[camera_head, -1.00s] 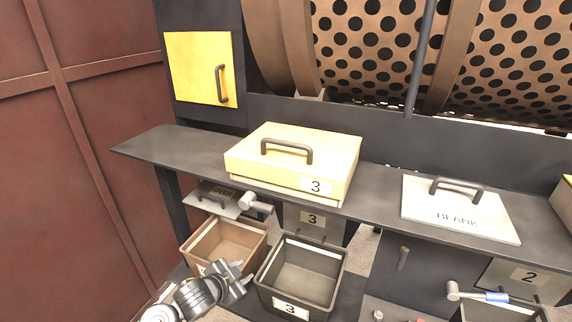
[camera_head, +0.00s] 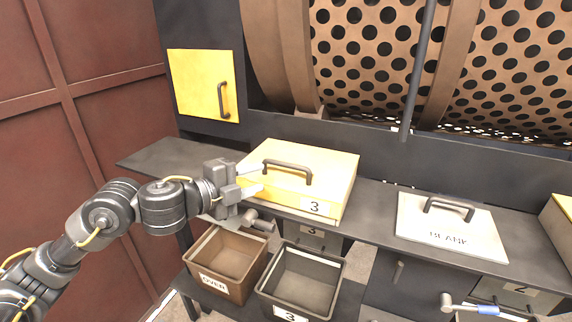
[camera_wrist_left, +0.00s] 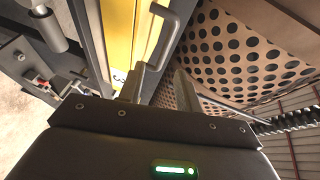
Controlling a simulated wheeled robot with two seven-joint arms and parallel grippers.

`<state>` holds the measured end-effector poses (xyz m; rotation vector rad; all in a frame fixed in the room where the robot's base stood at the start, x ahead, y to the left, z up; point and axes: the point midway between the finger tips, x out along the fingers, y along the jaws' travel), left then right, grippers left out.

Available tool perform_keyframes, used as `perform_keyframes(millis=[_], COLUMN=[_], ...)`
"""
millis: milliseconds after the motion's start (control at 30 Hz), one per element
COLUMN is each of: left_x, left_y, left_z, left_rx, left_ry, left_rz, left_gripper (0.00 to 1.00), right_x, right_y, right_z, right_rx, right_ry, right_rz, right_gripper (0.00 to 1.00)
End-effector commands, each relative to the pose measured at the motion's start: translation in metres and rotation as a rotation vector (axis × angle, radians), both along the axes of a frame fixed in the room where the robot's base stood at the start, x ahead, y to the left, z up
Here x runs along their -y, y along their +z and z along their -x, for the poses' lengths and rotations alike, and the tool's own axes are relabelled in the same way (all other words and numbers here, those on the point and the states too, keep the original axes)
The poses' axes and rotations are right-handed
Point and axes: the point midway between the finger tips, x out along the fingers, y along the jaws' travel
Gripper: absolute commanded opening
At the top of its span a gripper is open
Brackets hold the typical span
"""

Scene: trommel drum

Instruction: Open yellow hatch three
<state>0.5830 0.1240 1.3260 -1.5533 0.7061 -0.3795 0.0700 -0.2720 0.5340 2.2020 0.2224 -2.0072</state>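The yellow hatch three (camera_head: 300,170) is a box-like lid marked 3, lying closed on the dark shelf, with a dark bar handle (camera_head: 287,167) on top. My left gripper (camera_head: 254,180) is at its left front side, fingers pointing toward the handle. In the left wrist view the handle (camera_wrist_left: 172,30) arches just beyond the fingers (camera_wrist_left: 155,83), which are spread apart with nothing visible between them. The hatch's yellow face (camera_wrist_left: 125,35) shows to the left of them. My right gripper is in neither view.
A brown OVER bin (camera_head: 222,285) and a grey bin 3 (camera_head: 300,285) stand below the shelf (camera_head: 375,215). A grey BLANK lid (camera_head: 450,228) lies to the right. A yellow wall door (camera_head: 203,85) is behind left, and the perforated drum (camera_head: 370,60) is behind.

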Motion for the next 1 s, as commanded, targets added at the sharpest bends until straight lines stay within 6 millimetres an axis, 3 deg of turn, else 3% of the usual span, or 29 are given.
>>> perform_keyframes(millis=[133,367,800,1000], left_x=[-0.003,0.002,0.051,0.064], left_y=[0.01,0.01,-0.002,-0.007], left_z=[-0.002,-0.007,-0.062,-0.078], left_rx=[0.023,0.022,0.019,0.021], left_ry=[-0.018,-0.023,-0.021,-0.021], left_rz=[-0.04,-0.042,-0.04,-0.041], left_gripper=[0.34,0.34,0.34,0.34], right_x=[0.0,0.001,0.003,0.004], right_y=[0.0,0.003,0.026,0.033], right_z=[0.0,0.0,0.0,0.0], right_rx=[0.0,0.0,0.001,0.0], right_ry=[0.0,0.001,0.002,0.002], right_rz=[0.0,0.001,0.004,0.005], right_gripper=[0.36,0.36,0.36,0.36])
